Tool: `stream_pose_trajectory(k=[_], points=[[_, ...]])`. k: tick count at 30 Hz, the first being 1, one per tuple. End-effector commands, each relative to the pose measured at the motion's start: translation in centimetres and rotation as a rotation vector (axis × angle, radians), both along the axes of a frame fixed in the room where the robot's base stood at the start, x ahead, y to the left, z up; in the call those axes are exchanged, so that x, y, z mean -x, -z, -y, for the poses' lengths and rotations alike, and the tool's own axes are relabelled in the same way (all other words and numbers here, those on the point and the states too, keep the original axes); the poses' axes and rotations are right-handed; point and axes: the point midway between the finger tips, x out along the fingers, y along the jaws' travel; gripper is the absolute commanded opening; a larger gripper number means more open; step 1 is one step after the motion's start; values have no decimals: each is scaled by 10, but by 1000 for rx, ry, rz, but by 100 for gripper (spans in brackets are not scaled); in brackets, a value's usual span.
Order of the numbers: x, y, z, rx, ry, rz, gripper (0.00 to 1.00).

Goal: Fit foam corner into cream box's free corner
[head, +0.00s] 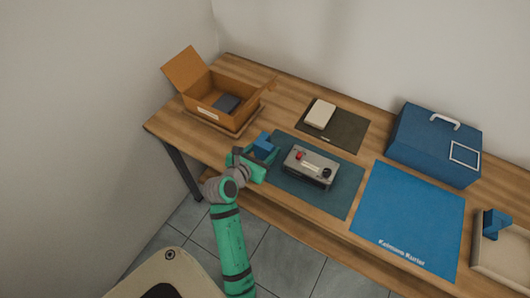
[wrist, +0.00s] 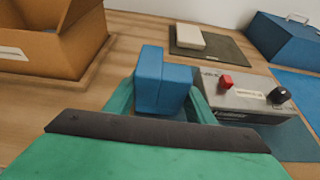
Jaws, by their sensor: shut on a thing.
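My gripper (head: 262,158) is shut on a blue foam corner (head: 264,146), held over the left edge of the dark teal mat. In the wrist view the foam corner (wrist: 163,82) stands between the green fingers, stepped in shape; its lower part is hidden by my gripper. A cream, low-walled box or tray (head: 488,262) is cut off at the right edge of the head view, with another blue piece (head: 495,224) at its far left. A small cream block-like box (head: 320,114) lies on a dark mat at the back. Which cream thing the task names is unclear.
A cardboard box (head: 199,112) with open flaps holds a dark block (head: 226,103) at the back left. A grey device (head: 311,168) with a red button and black knob sits right beside my gripper. A blue case (head: 434,145) and blue mat (head: 410,219) are at right.

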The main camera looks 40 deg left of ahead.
Motion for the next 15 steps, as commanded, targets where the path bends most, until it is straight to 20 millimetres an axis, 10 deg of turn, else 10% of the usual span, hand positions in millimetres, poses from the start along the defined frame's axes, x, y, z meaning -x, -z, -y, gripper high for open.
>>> stream_pose_trajectory(k=[15], points=[[1, 27, 0, 3, -2, 0, 29]])
